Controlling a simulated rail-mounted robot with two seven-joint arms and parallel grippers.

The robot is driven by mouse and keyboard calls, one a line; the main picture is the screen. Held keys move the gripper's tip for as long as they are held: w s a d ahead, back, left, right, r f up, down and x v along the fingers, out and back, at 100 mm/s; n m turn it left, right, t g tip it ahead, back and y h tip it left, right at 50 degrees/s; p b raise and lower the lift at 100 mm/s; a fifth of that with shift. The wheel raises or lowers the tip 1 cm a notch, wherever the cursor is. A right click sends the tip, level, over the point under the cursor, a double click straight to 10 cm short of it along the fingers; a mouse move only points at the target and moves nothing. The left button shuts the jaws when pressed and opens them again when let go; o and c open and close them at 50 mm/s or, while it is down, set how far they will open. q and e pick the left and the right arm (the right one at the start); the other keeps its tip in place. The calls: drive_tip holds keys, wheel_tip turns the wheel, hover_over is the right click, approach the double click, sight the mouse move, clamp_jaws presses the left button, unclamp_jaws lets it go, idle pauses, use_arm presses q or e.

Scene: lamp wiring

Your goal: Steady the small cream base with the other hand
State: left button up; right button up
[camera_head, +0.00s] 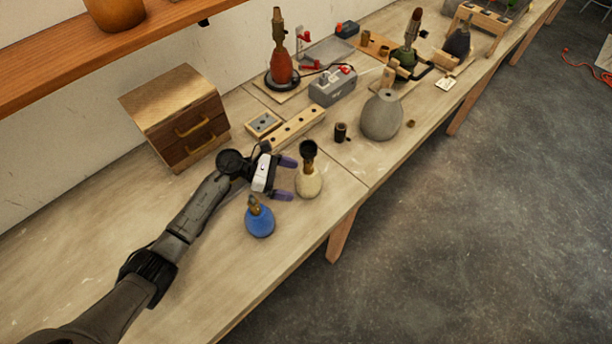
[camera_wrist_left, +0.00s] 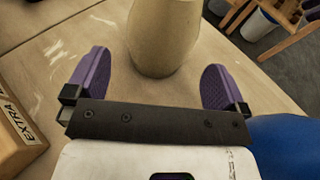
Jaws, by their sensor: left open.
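The small cream base (camera_head: 308,183) stands upright on the bench, with a dark socket (camera_head: 308,149) on its brass neck. My left gripper (camera_head: 287,178) is open just left of it in the head view, its purple fingers pointing at it. In the left wrist view the cream base (camera_wrist_left: 163,35) stands ahead, between the lines of the two spread fingers (camera_wrist_left: 155,85), with visible gaps at both sides. Its top is cut off there. My right gripper is not in view.
A blue lamp base (camera_head: 260,220) stands close beside my left gripper. A wooden block with holes (camera_head: 298,128), a grey base (camera_head: 382,115) and a dark cylinder (camera_head: 341,132) stand beyond. A drawer box (camera_head: 178,108) is at the wall. The bench front is clear.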

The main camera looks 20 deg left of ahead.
sight(298, 182)
use_arm(q)
drive_tip(key=b+x, duration=0.1)
drive_tip(key=x, duration=0.2)
drive_tip(key=shift+f, duration=0.1)
drive_tip(key=shift+b+x, duration=0.65)
drive_tip(key=shift+x, duration=0.25)
drive_tip(key=c, duration=0.7)
drive_tip(key=shift+c, duration=0.5)
